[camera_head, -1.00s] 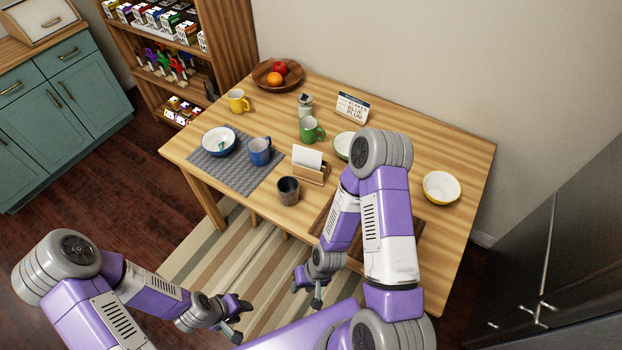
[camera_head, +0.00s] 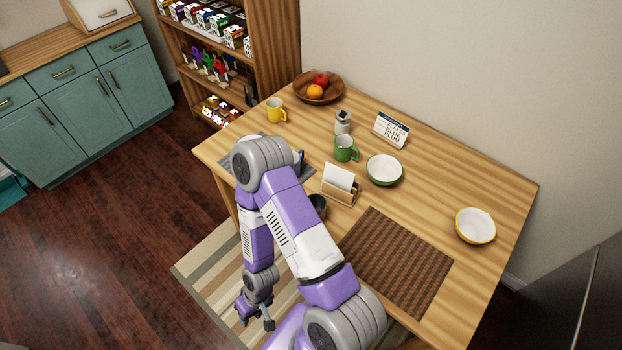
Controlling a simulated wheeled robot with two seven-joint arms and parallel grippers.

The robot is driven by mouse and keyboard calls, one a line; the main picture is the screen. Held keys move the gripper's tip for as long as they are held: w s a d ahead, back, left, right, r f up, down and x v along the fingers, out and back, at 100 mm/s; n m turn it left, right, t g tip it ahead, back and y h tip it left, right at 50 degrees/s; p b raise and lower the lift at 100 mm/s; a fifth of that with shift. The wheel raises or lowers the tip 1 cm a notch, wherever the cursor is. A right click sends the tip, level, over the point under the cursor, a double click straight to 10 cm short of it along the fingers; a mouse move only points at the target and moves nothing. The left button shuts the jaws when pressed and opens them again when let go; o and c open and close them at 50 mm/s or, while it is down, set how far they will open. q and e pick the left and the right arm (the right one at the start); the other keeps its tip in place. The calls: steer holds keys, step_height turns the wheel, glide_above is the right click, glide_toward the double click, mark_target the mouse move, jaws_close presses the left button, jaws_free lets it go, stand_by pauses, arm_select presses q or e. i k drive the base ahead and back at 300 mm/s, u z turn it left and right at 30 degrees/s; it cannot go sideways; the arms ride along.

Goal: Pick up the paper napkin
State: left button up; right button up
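The white paper napkin (camera_head: 339,176) stands upright in a small wooden holder (camera_head: 342,196) near the middle of the table. My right arm crosses the near side of the table, to the left of the holder. My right gripper (camera_head: 257,320) hangs low beyond the table's near edge, over the striped rug, well apart from the napkin. Its fingers look spread, with nothing between them. My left gripper is out of view.
A dark cup (camera_head: 318,206) stands just in front of the holder, partly hidden by my arm. A green mug (camera_head: 345,149) and a green bowl (camera_head: 384,170) are behind it. A brown woven mat (camera_head: 397,262) lies bare at right. The table's right part is mostly clear.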

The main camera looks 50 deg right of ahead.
mark_target(340, 178)
steer(key=i, duration=0.3)
steer(key=z, duration=0.75)
